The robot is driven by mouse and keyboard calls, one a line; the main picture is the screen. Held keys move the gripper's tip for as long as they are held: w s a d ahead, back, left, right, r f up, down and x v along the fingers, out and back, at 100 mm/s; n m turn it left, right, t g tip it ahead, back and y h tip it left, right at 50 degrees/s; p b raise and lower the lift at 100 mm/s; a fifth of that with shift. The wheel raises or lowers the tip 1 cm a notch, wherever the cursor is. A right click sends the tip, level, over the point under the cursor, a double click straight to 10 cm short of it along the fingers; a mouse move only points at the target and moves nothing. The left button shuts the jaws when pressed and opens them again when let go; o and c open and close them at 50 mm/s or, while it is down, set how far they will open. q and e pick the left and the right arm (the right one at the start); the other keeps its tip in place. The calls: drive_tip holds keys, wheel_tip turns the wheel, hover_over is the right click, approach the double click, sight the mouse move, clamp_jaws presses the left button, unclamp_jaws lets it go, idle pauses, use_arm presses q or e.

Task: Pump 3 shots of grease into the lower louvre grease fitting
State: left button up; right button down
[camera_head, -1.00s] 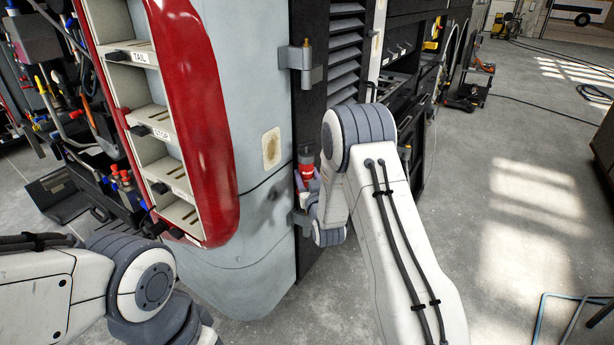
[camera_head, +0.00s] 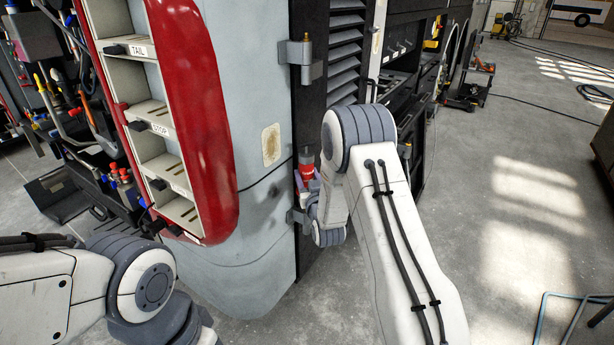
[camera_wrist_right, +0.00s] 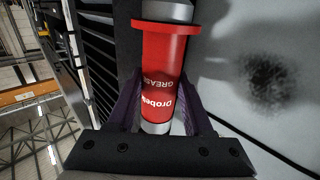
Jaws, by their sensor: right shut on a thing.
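The red grease gun (camera_head: 306,173) stands roughly upright close to the dark louvre frame beside the grey-blue coach corner. My right gripper (camera_head: 309,187) is shut on it, with the arm hiding part of the hold. In the right wrist view the red barrel (camera_wrist_right: 163,62) lies between the purple fingers of my right gripper (camera_wrist_right: 162,92), its GREASE lettering upside down. The dark louvre panel (camera_head: 345,50) rises above and behind the gun. I cannot make out the lower grease fitting or the gun's contact with it. My left gripper is out of view; only part of its arm shows.
Grey hinges (camera_head: 299,60) sit on the frame edge above and below the gun. Tools crowd the far left. The floor (camera_head: 500,210) at right is mostly clear.

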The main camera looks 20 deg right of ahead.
sight(310, 158)
drive_tip(key=shift+f, duration=0.35)
drive_tip(key=shift+r, duration=0.25)
drive_tip(key=shift+r+p, duration=0.35)
drive_tip(key=shift+r, duration=0.6)
drive_tip(key=shift+r+p, duration=1.45)
drive_tip(key=shift+r, duration=1)
drive_tip(key=shift+s+d+f, duration=0.1)
drive_tip(key=shift+s+d, duration=0.2)
drive_tip(key=s+d+b, duration=0.2)
drive_tip(key=s+d, duration=0.2)
drive_tip(key=s, duration=0.1)
drive_tip(key=shift+s+d, duration=0.2)
drive_tip(key=shift+s, duration=0.15)
